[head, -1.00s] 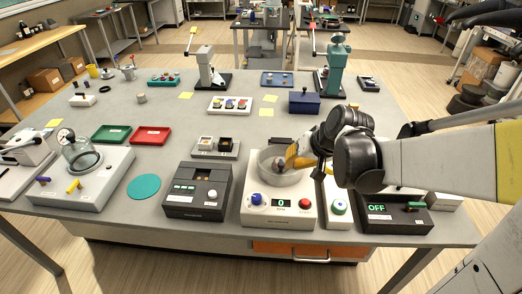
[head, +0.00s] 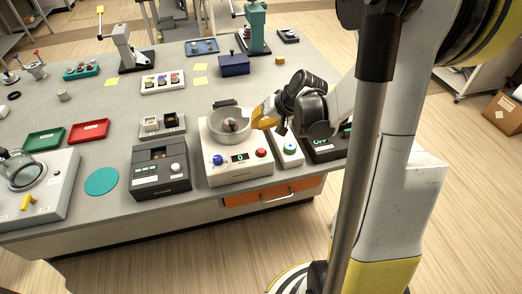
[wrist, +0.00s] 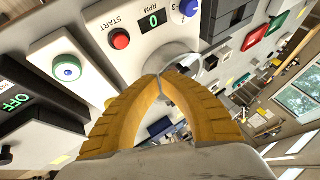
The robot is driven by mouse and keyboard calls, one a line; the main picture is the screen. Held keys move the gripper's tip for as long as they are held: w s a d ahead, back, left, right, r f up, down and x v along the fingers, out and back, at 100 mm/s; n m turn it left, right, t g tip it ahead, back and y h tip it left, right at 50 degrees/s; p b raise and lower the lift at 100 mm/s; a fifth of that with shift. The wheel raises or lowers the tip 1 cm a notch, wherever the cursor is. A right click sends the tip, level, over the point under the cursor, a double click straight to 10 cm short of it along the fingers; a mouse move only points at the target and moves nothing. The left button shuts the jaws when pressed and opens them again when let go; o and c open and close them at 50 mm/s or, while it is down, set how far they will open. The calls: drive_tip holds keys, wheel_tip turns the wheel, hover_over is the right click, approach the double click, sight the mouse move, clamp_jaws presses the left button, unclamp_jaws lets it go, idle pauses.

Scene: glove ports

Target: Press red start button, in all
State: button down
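The red start button (head: 261,153) sits at the front right of a white machine (head: 240,174) with a round metal bowl. In the wrist view the red button (wrist: 119,39) is labelled START and stands beside an RPM display (wrist: 152,20) reading 0. A blue knob (head: 217,160) is at the machine's front left. My gripper (head: 256,119) is at the right rim of the bowl (head: 228,139), behind the button and apart from it. In the wrist view its yellow fingers (wrist: 160,76) meet at the tips with nothing held. Its exact height is unclear.
A narrow white box with a green button (head: 290,148) stands right of the machine. Further right is a dark box reading OFF (head: 321,141), partly under my arm. A dark device (head: 160,180) stands left. The bench front edge is close.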

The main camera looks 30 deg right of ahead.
sight(258, 149)
drive_tip(key=shift+f+b, duration=3.3)
drive_tip(key=shift+f, duration=1)
drive_tip(key=shift+f, duration=0.1)
drive_tip(key=shift+f+b, duration=0.3)
drive_tip(key=shift+b, duration=0.2)
